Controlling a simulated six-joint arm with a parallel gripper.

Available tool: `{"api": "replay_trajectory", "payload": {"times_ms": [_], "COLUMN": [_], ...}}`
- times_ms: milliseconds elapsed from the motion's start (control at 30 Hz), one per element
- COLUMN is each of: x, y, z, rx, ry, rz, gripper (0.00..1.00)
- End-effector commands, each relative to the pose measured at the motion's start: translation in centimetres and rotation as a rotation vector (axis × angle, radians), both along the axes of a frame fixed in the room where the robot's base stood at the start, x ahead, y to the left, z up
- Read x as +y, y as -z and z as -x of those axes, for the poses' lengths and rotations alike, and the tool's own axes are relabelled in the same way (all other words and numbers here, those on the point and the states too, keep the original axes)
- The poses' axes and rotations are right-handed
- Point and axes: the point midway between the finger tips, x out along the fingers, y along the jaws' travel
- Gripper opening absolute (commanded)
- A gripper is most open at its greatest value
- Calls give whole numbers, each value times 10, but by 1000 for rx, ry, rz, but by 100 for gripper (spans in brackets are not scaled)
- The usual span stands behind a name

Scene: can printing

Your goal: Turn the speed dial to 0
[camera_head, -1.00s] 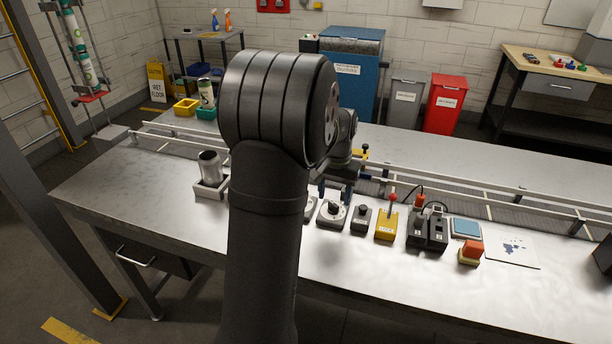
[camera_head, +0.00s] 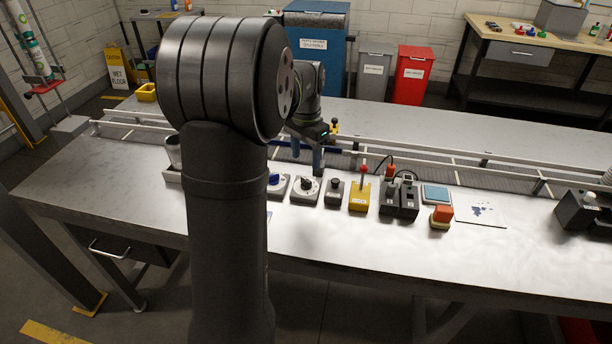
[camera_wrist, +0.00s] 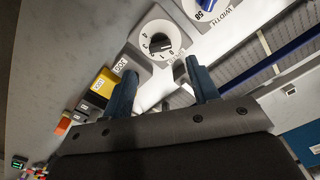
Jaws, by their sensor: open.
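The speed dial (camera_head: 306,189) is a white round dial with a black knob on a grey box, on the table. In the wrist view its black knob (camera_wrist: 160,43) stands inside a ring of digits. Which digit the knob points at I cannot tell for sure. My gripper (camera_head: 307,157) is open and empty, just behind and above the dial in the head view. In the wrist view its two dark blue fingers (camera_wrist: 162,88) are apart, with the dial beyond them and neither finger touching the knob.
A blue-knobbed width dial (camera_head: 275,184) stands close at the left. To the right are a black button box (camera_head: 334,193), a yellow box with a red lever (camera_head: 359,197), black switches (camera_head: 399,201) and an orange button (camera_head: 441,215). The conveyor rail runs behind. The front tabletop is clear.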

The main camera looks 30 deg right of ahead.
Motion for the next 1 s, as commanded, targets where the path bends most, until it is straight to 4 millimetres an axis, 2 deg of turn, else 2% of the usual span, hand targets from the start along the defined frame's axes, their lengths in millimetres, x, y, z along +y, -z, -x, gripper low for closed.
{"api": "replay_trajectory", "payload": {"times_ms": [100, 333, 500, 767, 800, 1000], "x": [0, 0, 0, 0, 0, 0], "y": [27, 62, 73, 74, 74, 74], "z": [0, 0, 0, 0, 0, 0], "rx": [3, 1, 1, 0, 0, 0], "ry": [0, -1, -1, -1, -1, -1], "rz": [-2, -2, -1, 0, 0, 0], "gripper": [55, 55, 55, 55, 53, 13]}}
